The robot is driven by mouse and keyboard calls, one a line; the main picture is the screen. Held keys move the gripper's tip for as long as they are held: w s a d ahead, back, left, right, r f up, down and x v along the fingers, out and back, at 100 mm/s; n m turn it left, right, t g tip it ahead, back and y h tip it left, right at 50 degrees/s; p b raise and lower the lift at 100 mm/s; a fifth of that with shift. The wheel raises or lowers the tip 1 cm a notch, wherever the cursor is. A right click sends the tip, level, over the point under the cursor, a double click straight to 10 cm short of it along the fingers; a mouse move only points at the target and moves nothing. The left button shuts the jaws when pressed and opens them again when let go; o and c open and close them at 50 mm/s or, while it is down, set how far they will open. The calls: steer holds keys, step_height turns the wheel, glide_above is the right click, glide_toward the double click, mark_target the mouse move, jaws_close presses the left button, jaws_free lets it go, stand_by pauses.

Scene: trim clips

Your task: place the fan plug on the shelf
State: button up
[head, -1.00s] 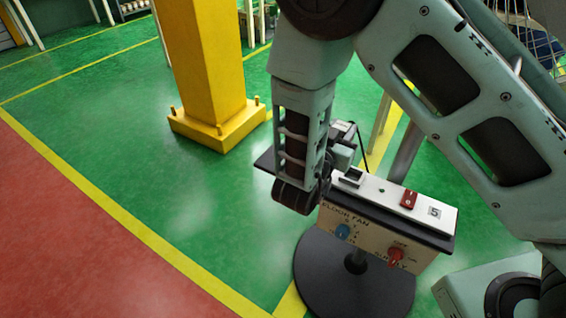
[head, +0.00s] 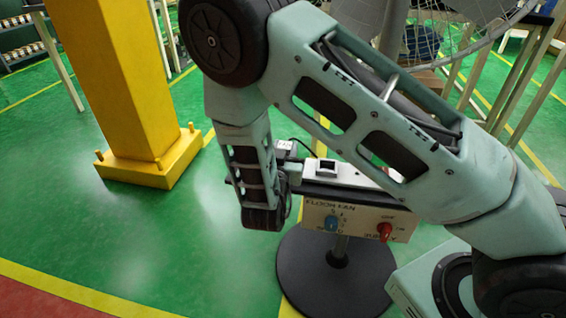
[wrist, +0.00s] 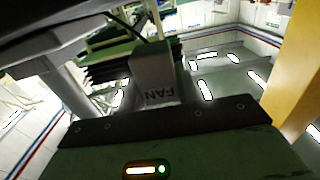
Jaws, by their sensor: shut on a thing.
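My gripper (head: 284,166) is shut on the fan plug (head: 286,148), a grey block with a white label patch. In the wrist view the plug (wrist: 155,78) shows "FAN" upside down, between dark ribbed finger pads. The plug is just left of the empty-looking square socket (head: 327,168) on the white top of the control box.
The control box (head: 345,222) has a blue knob and a red knob and stands on a round dark base (head: 335,280). My forearm covers its right part. A large fan (head: 480,30) is behind. A yellow column (head: 120,90) stands left. Green floor between is clear.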

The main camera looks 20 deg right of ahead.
steer(key=shift+f+b, duration=0.4)
steer(key=shift+f, duration=1.25)
steer(key=shift+f, duration=0.15)
steer(key=o, duration=1)
